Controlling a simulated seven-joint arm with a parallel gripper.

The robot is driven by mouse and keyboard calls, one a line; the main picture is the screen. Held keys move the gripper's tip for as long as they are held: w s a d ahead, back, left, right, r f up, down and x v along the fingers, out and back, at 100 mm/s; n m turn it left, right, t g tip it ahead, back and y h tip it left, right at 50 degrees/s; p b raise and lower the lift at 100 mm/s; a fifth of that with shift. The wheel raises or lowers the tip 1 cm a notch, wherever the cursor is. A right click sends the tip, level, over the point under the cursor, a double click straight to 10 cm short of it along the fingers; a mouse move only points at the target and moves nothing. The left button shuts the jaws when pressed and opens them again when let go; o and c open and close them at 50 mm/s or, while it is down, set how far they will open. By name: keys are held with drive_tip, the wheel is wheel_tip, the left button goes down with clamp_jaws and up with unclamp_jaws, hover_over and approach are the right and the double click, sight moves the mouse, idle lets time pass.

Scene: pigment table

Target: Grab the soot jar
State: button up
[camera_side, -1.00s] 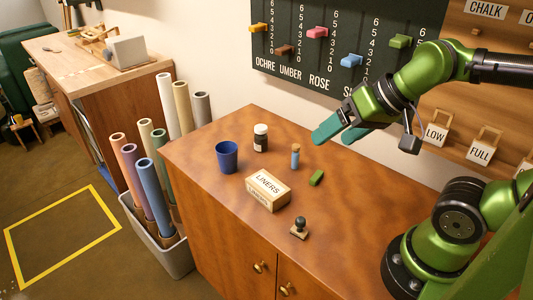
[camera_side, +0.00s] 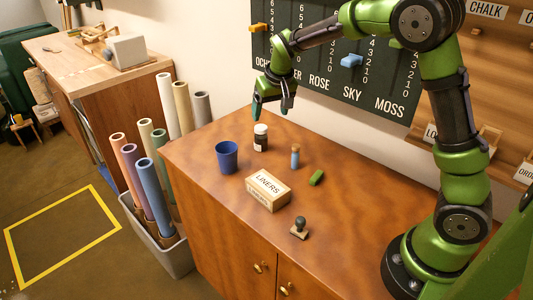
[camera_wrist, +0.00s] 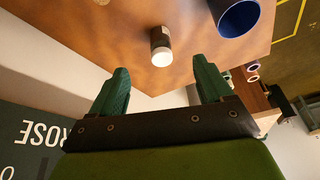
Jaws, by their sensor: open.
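The soot jar seems to be the small dark jar (camera_side: 261,138) with a white lid and a pale label band, upright at the back of the wooden table. I cannot read its label. In the wrist view the jar (camera_wrist: 161,48) stands beyond the fingertips, roughly midway between them. My gripper (camera_side: 272,106) is above the table's back edge, pointing down, just above and slightly right of the jar. Its two teal fingers are apart and nothing is between them; they also show in the wrist view (camera_wrist: 160,82).
A blue cup (camera_side: 227,157) stands left of the jar. A corked blue vial (camera_side: 295,156), a green block (camera_side: 316,178), a LINERS box (camera_side: 268,190) and a stamp (camera_side: 299,228) are to the right and front. The slider board (camera_side: 330,60) hangs on the wall behind.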

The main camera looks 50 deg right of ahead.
sight(260, 135)
drive_tip(key=x, duration=0.3)
drive_tip(key=w+d+x, duration=0.1)
drive_tip(key=x, duration=0.3)
drive_tip(key=w+x, duration=0.1)
drive_tip(key=x, duration=0.3)
drive_tip(key=shift+d+r, duration=0.15)
drive_tip(key=shift+r, duration=0.3)
drive_tip(key=x, duration=0.5)
drive_tip(key=shift+w+d+r, duration=0.1)
drive_tip(key=shift+w+d, duration=0.1)
drive_tip(key=shift+w, duration=0.1)
